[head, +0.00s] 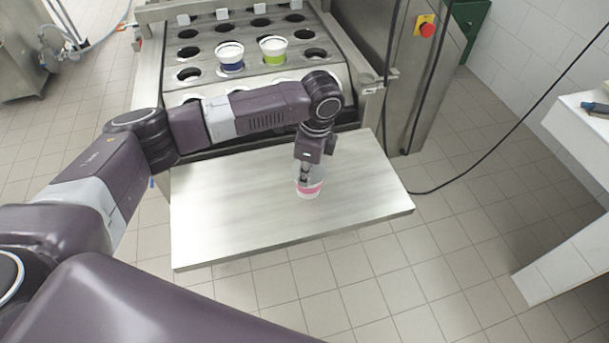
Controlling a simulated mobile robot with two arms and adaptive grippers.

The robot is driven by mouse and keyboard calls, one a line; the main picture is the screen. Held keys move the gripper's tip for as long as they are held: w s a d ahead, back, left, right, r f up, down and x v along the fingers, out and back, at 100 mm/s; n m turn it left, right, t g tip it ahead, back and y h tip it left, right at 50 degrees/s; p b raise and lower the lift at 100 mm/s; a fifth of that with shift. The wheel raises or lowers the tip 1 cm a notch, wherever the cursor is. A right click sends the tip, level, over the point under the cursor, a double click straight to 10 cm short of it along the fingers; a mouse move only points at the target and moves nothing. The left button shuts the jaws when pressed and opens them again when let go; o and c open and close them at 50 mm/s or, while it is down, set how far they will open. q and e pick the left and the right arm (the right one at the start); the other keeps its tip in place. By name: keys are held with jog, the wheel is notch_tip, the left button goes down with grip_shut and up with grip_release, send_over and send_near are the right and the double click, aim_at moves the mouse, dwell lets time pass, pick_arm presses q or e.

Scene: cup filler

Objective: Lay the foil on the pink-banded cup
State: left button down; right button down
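The pink-banded cup (309,191) stands on the bare metal shelf (225,215) in front of the machine. My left gripper (304,179) points down right at the cup's top, and its fingers overlap the cup's rim in the picture. The fingers are small and partly hidden, so I cannot tell whether they are open or shut, or whether they touch the cup. A greyish patch shows beside the fingers at the cup's top; I cannot tell if it is the foil or the cup's mouth. My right gripper is out of view.
A blue-banded cup (230,62) and a green-banded cup (273,55) sit in the holed plate (208,63) behind my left arm. The shelf is clear around the pink-banded cup. A post with a red button (427,30) stands on the right.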

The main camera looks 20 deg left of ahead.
pick_arm(q)
jog(key=c, duration=2.1)
grip_release()
jog(key=shift+r, duration=0.1)
jog(key=r, duration=0.4)
jog(key=d+r, duration=0.1)
jog(key=r, duration=0.6)
jog(key=shift+d+r, duration=0.2)
jog(key=shift+r, duration=0.15)
